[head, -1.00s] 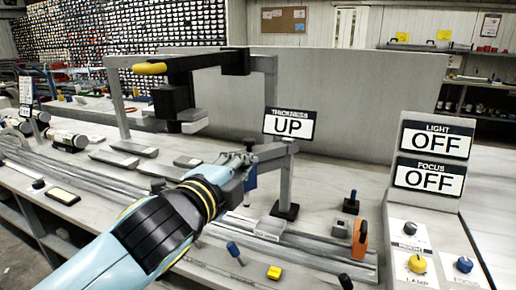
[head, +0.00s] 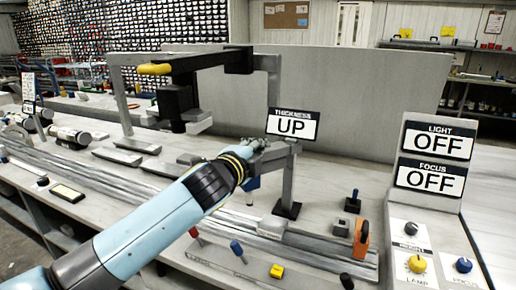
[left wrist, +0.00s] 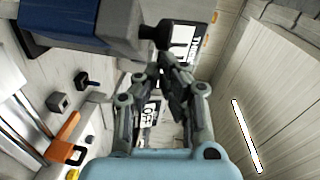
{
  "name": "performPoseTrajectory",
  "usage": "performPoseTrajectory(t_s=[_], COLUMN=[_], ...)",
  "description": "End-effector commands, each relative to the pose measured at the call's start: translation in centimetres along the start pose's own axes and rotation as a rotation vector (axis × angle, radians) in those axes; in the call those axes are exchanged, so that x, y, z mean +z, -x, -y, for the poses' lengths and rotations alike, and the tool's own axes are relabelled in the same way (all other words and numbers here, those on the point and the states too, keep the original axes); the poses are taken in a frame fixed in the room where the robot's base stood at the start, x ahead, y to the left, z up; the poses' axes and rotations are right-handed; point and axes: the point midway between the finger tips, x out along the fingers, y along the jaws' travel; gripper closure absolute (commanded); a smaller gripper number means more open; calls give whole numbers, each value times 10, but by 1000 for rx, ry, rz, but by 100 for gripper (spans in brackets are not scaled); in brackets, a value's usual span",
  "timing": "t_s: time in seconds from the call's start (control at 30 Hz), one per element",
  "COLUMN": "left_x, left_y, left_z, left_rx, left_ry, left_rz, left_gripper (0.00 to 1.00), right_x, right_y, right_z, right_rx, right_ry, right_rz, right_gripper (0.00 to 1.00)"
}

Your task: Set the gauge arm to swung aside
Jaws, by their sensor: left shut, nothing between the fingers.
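The gauge stand has a grey upright post (head: 288,180) on a black foot, with a short grey arm (head: 276,152) reaching left from its top. A sign above it (head: 292,125) reads THICKNESS UP. A blue part (head: 252,183) hangs below the arm's left end, partly hidden by my gripper. My left gripper (head: 254,146) is shut and empty at that left end; I cannot tell if it touches. In the left wrist view, its fingertips (left wrist: 164,72) are together below a black knob (left wrist: 155,34) beside a large grey-and-blue body (left wrist: 85,25). My right gripper is out of view.
A grey overhead frame with a yellow handle (head: 154,69) and black head (head: 178,105) stands left. An orange clip (head: 361,239) and a yellow block (head: 277,271) lie right and in front. A control panel (head: 432,200) shows LIGHT OFF and FOCUS OFF. A partition (head: 360,105) closes the back.

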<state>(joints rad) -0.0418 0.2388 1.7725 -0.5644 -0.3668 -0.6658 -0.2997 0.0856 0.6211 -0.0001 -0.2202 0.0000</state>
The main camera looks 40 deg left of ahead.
Motion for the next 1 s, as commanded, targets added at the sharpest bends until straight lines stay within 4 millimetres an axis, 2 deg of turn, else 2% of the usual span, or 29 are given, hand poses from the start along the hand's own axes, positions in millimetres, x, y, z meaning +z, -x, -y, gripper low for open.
performPoseTrajectory(t_s=[0.4, 1.0], left_x=[2, 23], left_y=[0, -8], left_z=[0, 4], left_rx=[0, -1], left_ry=[0, -1], left_rz=[0, 1], left_gripper=[100, 100], right_x=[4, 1], right_y=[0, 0], right_z=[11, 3], right_rx=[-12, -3], right_ry=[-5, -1], right_rz=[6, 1], right_gripper=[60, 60])
